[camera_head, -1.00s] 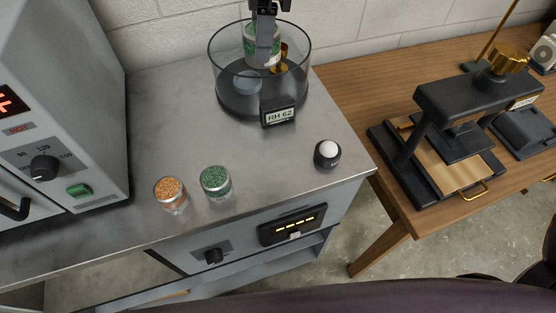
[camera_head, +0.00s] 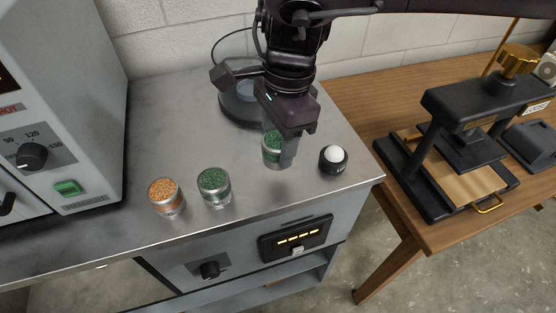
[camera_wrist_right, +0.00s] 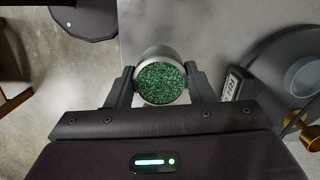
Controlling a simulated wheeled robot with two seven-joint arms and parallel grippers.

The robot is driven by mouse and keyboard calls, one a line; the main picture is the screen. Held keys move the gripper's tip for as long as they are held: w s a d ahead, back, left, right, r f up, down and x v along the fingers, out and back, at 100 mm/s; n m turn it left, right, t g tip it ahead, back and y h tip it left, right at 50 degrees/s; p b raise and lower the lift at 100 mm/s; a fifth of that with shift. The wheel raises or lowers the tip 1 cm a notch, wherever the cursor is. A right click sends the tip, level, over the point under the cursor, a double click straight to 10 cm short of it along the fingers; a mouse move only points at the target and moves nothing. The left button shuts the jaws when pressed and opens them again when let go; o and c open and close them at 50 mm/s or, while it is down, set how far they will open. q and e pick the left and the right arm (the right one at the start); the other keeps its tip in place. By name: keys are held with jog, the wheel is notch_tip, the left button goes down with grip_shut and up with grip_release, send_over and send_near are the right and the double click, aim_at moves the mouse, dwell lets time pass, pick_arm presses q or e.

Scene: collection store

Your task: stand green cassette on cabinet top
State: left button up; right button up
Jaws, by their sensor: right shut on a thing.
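A clear, metal-rimmed cassette of green granules (camera_head: 270,154) is between the fingers of my right gripper (camera_head: 280,150). It looks upright over the front part of the grey cabinet top (camera_head: 165,115); I cannot tell whether its base touches the surface. In the right wrist view the fingers (camera_wrist_right: 162,88) close on both sides of this round green cassette (camera_wrist_right: 162,72). A second green cassette (camera_head: 214,190) stands on the cabinet top to the left, beside an orange one (camera_head: 166,198). My left gripper is not in view.
A dark round desiccator bowl (camera_head: 238,112) stands behind my right gripper, partly hidden. A white-topped black knob-like object (camera_head: 333,160) is just right of the held cassette. An oven (camera_head: 60,110) stands at left. A black press (camera_head: 455,135) is on the wooden table (camera_head: 365,85).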

notch_tip(320, 180, down, 5)
jog(key=shift+r, duration=0.2)
jog(key=shift+f, duration=0.2)
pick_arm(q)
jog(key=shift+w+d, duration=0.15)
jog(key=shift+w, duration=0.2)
pick_arm(e)
jog(key=shift+f, duration=0.2)
jog(key=o, duration=1)
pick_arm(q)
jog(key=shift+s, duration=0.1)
pick_arm(e)
jog(key=shift+r, duration=0.1)
